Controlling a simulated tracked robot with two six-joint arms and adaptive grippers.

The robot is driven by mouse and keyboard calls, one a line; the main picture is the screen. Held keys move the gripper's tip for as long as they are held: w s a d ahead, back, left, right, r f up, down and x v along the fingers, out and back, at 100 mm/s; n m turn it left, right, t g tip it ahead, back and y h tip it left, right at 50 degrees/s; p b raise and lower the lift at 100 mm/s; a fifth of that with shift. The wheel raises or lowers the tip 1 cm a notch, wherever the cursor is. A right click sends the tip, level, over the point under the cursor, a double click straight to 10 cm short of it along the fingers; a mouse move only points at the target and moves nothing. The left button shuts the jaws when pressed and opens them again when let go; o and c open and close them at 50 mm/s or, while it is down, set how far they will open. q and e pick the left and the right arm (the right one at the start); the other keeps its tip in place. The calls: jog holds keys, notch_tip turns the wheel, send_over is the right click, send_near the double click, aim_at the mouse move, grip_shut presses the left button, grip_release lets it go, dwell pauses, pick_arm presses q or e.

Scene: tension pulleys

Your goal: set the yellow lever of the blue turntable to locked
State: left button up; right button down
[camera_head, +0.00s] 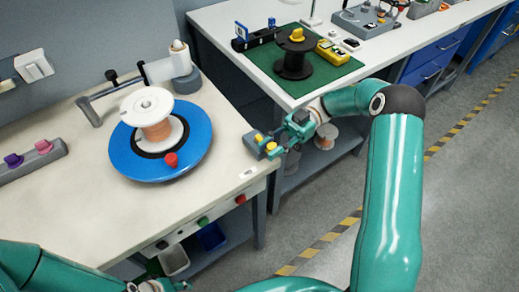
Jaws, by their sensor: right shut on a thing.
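The blue turntable (197,122) lies on the left bench and carries a spool of copper-coloured wire (161,132) with a white top flange. A red knob (171,159) stands on its front rim. A small grey block (250,143) with a yellow lever (258,138) sits at the bench's right edge, beside the turntable. My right gripper (271,147) reaches in from the right and is shut on the yellow lever; its fingers partly hide the lever and block. The lever's setting cannot be read. My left gripper (155,287) shows only partly at the bottom edge.
A grey arm with a white cylinder (168,67) stands behind the turntable. A rail with purple and pink knobs (30,155) lies at left. The second bench holds a green mat (330,75) with a black spool (294,60).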

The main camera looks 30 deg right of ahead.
jog(key=shift+n+g, duration=0.3)
jog(key=shift+g, duration=0.2)
jog(key=c, duration=0.9)
grip_release()
notch_tip(320, 180, up, 10)
